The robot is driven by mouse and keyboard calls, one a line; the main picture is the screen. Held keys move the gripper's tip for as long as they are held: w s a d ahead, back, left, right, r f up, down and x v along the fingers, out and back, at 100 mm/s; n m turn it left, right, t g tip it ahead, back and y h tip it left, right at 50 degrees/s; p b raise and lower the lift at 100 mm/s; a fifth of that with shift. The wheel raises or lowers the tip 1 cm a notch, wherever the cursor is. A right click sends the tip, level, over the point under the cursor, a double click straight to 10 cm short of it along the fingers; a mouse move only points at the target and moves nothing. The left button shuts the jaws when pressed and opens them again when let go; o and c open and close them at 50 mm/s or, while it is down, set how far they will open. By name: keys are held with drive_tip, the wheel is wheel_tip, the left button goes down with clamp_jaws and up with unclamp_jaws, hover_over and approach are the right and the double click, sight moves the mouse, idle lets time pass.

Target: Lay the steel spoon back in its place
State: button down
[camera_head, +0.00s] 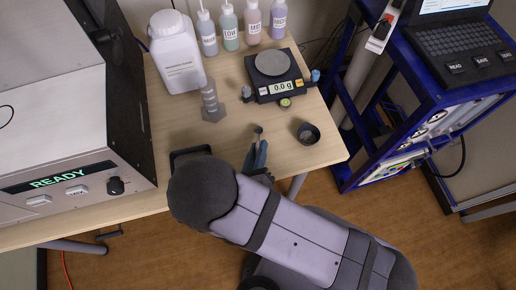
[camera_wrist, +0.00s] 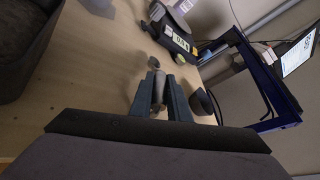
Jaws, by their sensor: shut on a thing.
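The steel spoon (camera_head: 258,130) shows as a small grey tip just beyond my gripper (camera_head: 257,157), over the front part of the table. My gripper is shut on the spoon; its two fingers point away toward the scale. In the wrist view, the spoon (camera_wrist: 153,63) sticks out past the fingertips of my gripper (camera_wrist: 163,88). The rest of the spoon is hidden between the fingers. Its height over the table is hard to tell. I cannot tell which spot is its place.
A dark round cup (camera_head: 308,134) stands right of my gripper. A black tray (camera_head: 190,152) lies to the left, partly hidden by my arm. A grey stand (camera_head: 211,104), white jar (camera_head: 178,55) and scale (camera_head: 274,78) stand behind. The analyser (camera_head: 65,110) fills the left.

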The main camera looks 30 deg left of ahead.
drive_tip(key=shift+f, duration=0.25)
drive_tip(key=c, duration=1.6)
unclamp_jaws()
drive_tip(key=shift+b+v, duration=0.65)
drive_tip(key=shift+v, duration=3.05)
drive_tip(key=shift+r, duration=0.1)
